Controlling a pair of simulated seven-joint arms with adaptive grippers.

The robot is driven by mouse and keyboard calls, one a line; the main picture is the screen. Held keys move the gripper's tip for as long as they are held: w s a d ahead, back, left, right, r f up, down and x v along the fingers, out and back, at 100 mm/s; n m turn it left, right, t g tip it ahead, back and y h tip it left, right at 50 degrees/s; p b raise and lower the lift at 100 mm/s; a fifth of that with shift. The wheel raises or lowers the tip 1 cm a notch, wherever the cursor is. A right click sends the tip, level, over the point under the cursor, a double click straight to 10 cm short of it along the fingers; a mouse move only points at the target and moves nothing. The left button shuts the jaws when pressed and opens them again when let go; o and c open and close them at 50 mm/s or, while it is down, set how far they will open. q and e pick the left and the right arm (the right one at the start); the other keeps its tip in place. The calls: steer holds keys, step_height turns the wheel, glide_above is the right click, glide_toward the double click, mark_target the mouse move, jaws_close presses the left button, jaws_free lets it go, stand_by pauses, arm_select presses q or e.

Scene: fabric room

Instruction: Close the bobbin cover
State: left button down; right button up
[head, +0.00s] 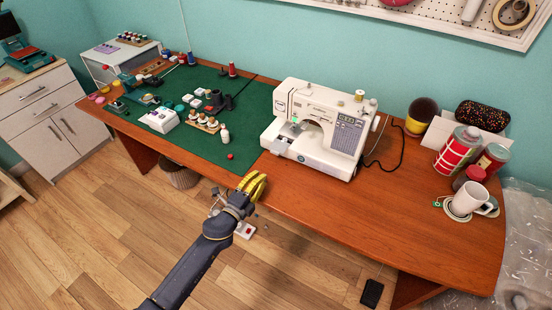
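The white sewing machine (307,114) stands on the wooden table, partly over the edge of a green mat. Its free arm and needle area face the front left, with a small greenish glow near the needle. The bobbin cover is too small here to tell its position. My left gripper (253,185) shows yellow fingers at the table's front edge. It is in front of and left of the machine, apart from it. The fingers overlap in this view, so whether they are open or shut is unclear. My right gripper is not in view.
The green cutting mat (205,148) holds thread spools, small bottles and boxes. A dark cable runs right of the machine. Red tins (459,149) and a white mug (466,198) stand at the right end. The table (370,205) is clear in front of the machine.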

arm_select(q)
glide_toward(279, 148)
steer(key=x, duration=0.3)
steer(key=d+x, duration=0.1)
steer(key=x, duration=0.1)
steer(key=shift+s+f, duration=0.15)
steer(key=shift+f, duration=0.2)
